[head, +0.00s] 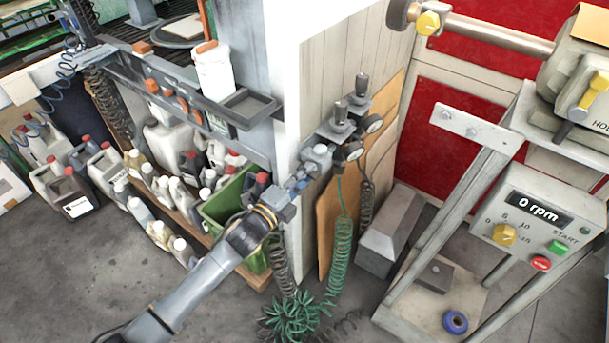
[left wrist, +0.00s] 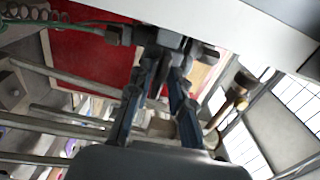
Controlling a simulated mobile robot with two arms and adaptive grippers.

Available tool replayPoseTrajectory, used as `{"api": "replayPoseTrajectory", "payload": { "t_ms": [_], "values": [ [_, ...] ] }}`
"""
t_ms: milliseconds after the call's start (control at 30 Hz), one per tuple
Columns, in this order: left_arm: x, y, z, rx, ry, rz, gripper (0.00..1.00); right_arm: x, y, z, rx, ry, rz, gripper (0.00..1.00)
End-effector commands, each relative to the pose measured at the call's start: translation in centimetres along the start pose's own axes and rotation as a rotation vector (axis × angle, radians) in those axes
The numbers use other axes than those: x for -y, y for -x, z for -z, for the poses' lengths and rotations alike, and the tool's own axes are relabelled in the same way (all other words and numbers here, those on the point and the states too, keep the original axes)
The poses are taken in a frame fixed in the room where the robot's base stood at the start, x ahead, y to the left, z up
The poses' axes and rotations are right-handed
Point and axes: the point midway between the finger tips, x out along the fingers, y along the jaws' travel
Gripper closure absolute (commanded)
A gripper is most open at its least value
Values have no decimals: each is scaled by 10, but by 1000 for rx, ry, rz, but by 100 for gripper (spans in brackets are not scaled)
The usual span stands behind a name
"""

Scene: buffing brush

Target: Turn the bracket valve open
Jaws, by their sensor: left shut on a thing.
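The bracket assembly (head: 340,128) is on the pale wall corner in the head view, with grey fittings, dark round gauges and upright dark-topped parts. My left gripper (head: 304,174) reaches up from the lower left to its lower left end and is shut on the bracket valve there. The fingers hide most of the valve, so I cannot tell how far its handle is turned. In the left wrist view, the two blue fingers (left wrist: 163,80) point up at the dark valve body (left wrist: 168,42) between their tips. My right gripper is in neither view.
Coiled green hoses (head: 342,255) hang below the bracket to the floor. A green crate (head: 222,212) and several bottles stand left of the corner. Floor at lower left is clear.

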Motion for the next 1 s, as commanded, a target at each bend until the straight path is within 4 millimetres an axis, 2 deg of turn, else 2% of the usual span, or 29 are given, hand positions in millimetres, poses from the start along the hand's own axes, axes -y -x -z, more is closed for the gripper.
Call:
{"api": "replayPoseTrajectory", "payload": {
  "t_ms": [367, 1000],
  "values": [
    [0, 0, 0, 1, 132, -2, 100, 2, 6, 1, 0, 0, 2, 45],
    [0, 0, 0, 2, 717, -3, 100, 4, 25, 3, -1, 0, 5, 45]
  ]
}}
